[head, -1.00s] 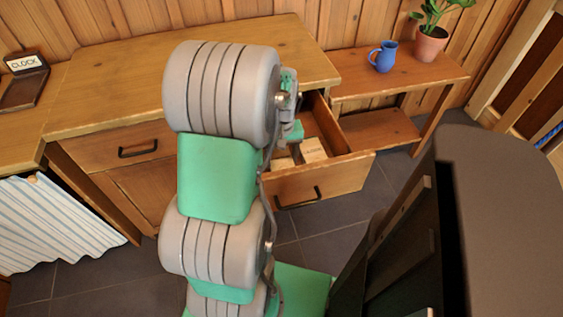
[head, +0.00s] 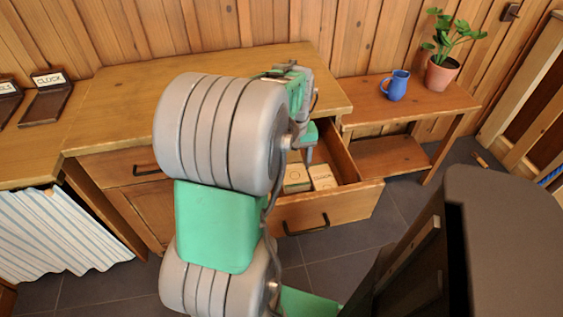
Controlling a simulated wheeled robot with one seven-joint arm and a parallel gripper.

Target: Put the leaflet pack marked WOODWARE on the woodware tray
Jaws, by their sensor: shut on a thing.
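My gripper (head: 308,152) is above the open drawer (head: 328,208), with one grey finger showing beside my large grey arm joint. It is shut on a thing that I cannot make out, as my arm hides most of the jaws. Two pale packs lie in the drawer: one pack (head: 297,180) on the left, partly hidden, and one pack (head: 322,177) on the right. Their lettering is too small to read. A dark tray with a CLOCK card (head: 46,106) stands on the left worktop. A second dark tray (head: 9,103) is cut off at the left edge. I cannot identify a woodware tray.
The wooden desk top (head: 270,62) is bare where it shows. A low side bench (head: 440,98) at right holds a blue mug (head: 395,86) and a potted plant (head: 442,72). A striped curtain (head: 60,235) hangs at lower left.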

